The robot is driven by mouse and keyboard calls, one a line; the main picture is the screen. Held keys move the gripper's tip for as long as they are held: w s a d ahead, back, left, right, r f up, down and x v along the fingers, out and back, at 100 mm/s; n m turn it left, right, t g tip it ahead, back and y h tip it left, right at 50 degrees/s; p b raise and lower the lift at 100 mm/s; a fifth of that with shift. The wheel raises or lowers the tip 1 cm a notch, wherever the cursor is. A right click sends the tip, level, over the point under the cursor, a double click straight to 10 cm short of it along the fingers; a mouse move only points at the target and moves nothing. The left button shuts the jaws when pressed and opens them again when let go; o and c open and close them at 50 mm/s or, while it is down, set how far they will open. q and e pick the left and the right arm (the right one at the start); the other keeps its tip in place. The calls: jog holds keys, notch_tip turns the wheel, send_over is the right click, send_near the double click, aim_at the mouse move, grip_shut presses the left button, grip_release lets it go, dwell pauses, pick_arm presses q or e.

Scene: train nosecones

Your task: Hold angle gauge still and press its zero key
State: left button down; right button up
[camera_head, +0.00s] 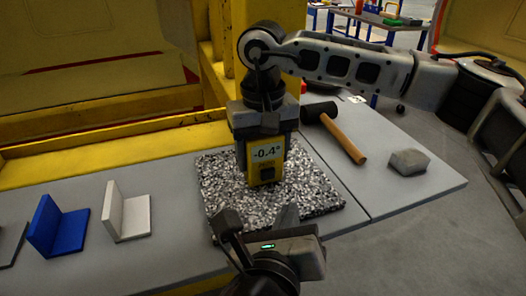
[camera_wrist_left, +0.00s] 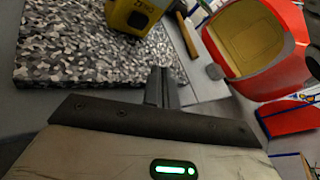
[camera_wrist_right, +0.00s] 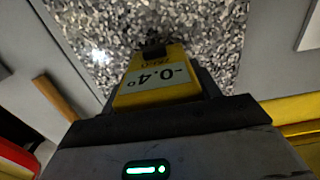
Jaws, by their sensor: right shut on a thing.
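The yellow angle gauge (camera_head: 254,173) stands on the speckled granite plate (camera_head: 325,195), and its display reads -0.4°. A dark key (camera_head: 267,174) sits low on its face under small lettering. My right gripper (camera_head: 264,150) comes from above and is shut on the gauge's sides. The gauge also shows in the right wrist view (camera_wrist_right: 150,97), with its dark key (camera_wrist_right: 154,52). My left gripper (camera_head: 287,212) is shut and empty, in front of the plate's near edge and apart from the gauge. In the left wrist view its fingers (camera_wrist_left: 164,80) are together; the gauge (camera_wrist_left: 138,14) is partly cut off.
A mallet (camera_head: 343,135) and a grey block (camera_head: 408,162) lie right of the plate. A blue angle bracket (camera_head: 58,228) and a white one (camera_head: 125,215) stand at the left. A yellow beam (camera_head: 110,135) runs behind the grey table (camera_head: 175,180).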

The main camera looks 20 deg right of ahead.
aim_at(273, 204)
pick_arm(q)
jog(key=shift+w+a, duration=0.1)
jog(key=shift+w, duration=3.1)
jog(key=shift+w, duration=0.1)
jog(key=shift+w, duration=0.35)
jog(key=shift+s, duration=0.55)
jog(key=shift+s, duration=2.95)
